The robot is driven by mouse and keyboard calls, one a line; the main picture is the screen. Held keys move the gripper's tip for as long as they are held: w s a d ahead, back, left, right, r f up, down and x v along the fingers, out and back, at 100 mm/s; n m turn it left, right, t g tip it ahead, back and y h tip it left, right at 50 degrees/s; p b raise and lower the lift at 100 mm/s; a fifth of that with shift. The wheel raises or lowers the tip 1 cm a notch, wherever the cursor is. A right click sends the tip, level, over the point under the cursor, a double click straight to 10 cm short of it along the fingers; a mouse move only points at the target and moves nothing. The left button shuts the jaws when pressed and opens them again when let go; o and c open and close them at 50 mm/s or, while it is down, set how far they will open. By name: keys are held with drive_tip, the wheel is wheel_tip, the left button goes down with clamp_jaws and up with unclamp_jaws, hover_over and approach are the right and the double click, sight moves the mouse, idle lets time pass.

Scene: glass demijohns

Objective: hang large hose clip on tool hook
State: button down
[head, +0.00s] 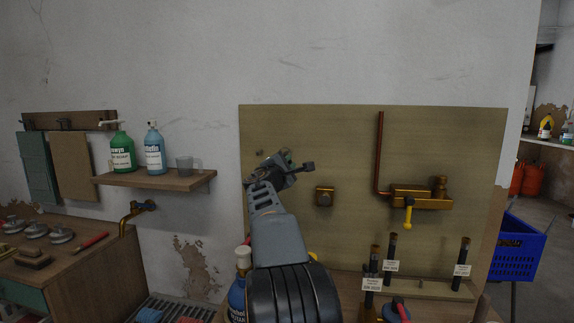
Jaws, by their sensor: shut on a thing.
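My gripper (291,164) is raised in front of the left part of a tan wall board. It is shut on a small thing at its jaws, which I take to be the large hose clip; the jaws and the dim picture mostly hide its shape. I cannot tell whether it touches the board. I cannot pick out the tool hook for certain. A wooden rail (70,120) with dark hooks is on the wall at the far left, with a green board (38,165) and a brown board (74,165) hanging below it.
The tan board (450,130) carries a copper pipe (380,150) with brass fittings and a small brass block (324,196). Labelled upright posts (390,255) stand below the board. A blue crate (517,248) is at right.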

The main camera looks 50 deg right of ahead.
drive_tip(key=shift+w+d, duration=0.15)
drive_tip(key=shift+d, duration=0.05)
drive_tip(key=c, duration=1.2)
unclamp_jaws()
drive_tip(key=shift+r, duration=0.1)
drive_tip(key=shift+o, duration=0.8)
drive_tip(key=shift+a+r, duration=0.1)
drive_tip(key=shift+r, duration=0.1)
drive_tip(key=f+b+v, duration=0.1)
drive_tip(key=b+v, duration=0.1)
drive_tip(key=v, duration=1.1)
drive_tip(key=shift+s+a, duration=0.2)
drive_tip(key=shift+a, duration=0.05)
drive_tip(key=shift+c, duration=0.3)
